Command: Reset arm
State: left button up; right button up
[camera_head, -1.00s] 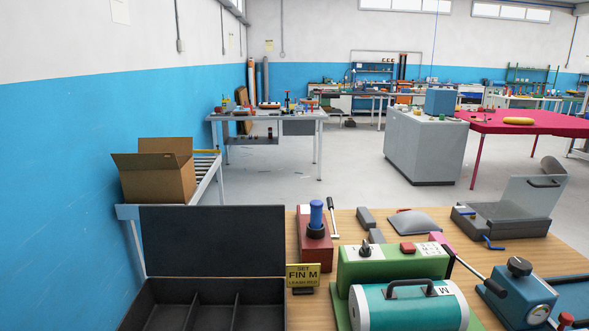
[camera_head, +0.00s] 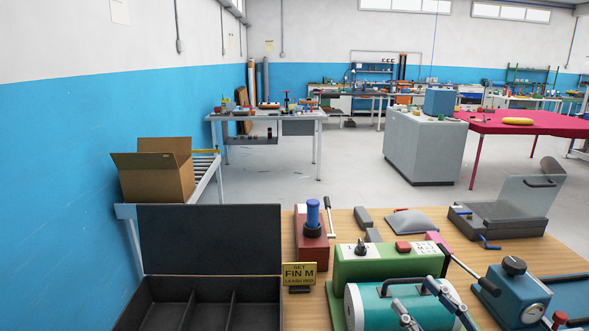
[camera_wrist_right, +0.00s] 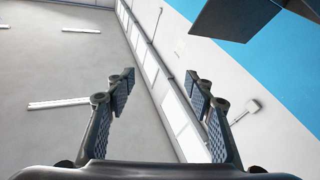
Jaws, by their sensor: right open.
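My right gripper (camera_head: 412,293) shows at the bottom right of the head view, its fingers in front of the teal cylinder with a carry handle (camera_head: 372,312). In the right wrist view the gripper (camera_wrist_right: 160,82) is open, with its two ridged fingers apart and nothing between them. Behind them that view shows pale floor, a white and blue wall and a dark panel (camera_wrist_right: 235,18) at the top. My left gripper is in neither view.
The wooden table (camera_head: 345,222) holds a green machine (camera_head: 380,264), a blue device with a gauge (camera_head: 517,290), a red block with a blue knob (camera_head: 312,240) and a yellow sign (camera_head: 299,272). An open black compartment case (camera_head: 210,240) stands at left. A cardboard box (camera_head: 155,178) sits behind.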

jog(key=d+f+m+h, duration=0.7)
jog(key=d+m+h, duration=0.35)
jog(key=h, duration=0.35)
jog(key=s+a+f+g, duration=0.1)
jog(key=s+f+g, duration=0.6)
jog(key=f, duration=0.6)
jog(key=s+a+f+n+g+y, duration=0.2)
jog(key=s+a+f+g, duration=0.3)
jog(key=s, duration=0.4)
jog(key=s+a+f+n+g+y, duration=0.2)
jog(key=s+a+f+g, duration=0.1)
jog(key=s+a+f, duration=0.5)
notch_tip(320, 180, down, 25)
jog(key=s+d+g, duration=0.1)
jog(key=s+d, duration=0.1)
jog(key=s, duration=0.1)
jog(key=s+d+f+g, duration=0.1)
jog(key=s+d+f, duration=0.1)
jog(key=s+f, duration=1.3)
jog(key=shift+s+d+g, duration=0.25)
jog(key=shift+s+g, duration=0.05)
jog(key=shift+s, duration=0.35)
